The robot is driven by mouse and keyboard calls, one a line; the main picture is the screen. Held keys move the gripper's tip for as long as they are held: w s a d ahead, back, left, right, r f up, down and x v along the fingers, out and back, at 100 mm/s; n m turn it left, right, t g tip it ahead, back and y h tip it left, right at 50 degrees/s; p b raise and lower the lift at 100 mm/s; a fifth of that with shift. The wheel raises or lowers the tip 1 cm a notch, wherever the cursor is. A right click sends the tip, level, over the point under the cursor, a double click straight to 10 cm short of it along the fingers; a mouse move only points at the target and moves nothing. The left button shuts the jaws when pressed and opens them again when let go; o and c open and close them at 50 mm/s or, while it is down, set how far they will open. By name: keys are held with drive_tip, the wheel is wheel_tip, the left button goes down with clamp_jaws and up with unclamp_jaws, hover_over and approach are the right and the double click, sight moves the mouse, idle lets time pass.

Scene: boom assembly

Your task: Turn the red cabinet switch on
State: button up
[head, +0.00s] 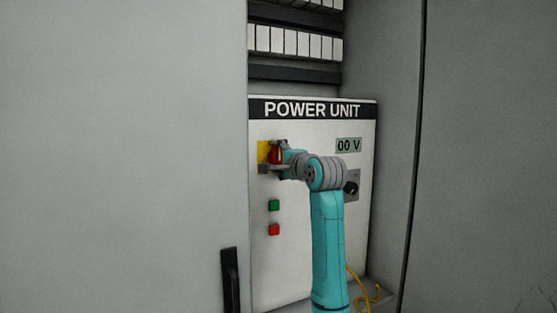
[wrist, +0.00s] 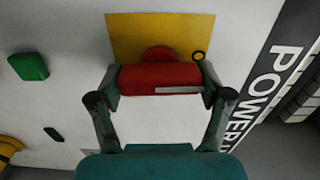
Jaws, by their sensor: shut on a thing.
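The red switch (head: 275,155) is on a yellow plate (head: 263,150) at the upper left of the white power unit panel. In the wrist view the red switch handle (wrist: 160,78) lies across the yellow plate (wrist: 140,32), with a white bar mark on it. My gripper (wrist: 160,82) has one finger at each end of the handle and is shut on it. In the head view my gripper (head: 277,158) partly covers the switch. The panel display (head: 348,145) reads "00 V".
Below the switch are a green button (head: 274,205) and a red button (head: 274,230). A black knob (head: 351,188) is at the right, partly behind my arm. A cabinet door with a black handle (head: 230,280) stands at the left. A yellow cable (head: 358,290) hangs low.

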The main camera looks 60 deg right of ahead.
drive_tip(key=shift+f+m, duration=0.1)
drive_tip(key=shift+m, duration=0.2)
idle(0.4)
drive_tip(key=o, duration=1.1)
drive_tip(key=v, duration=1.2)
drive_tip(key=shift+s, duration=0.1)
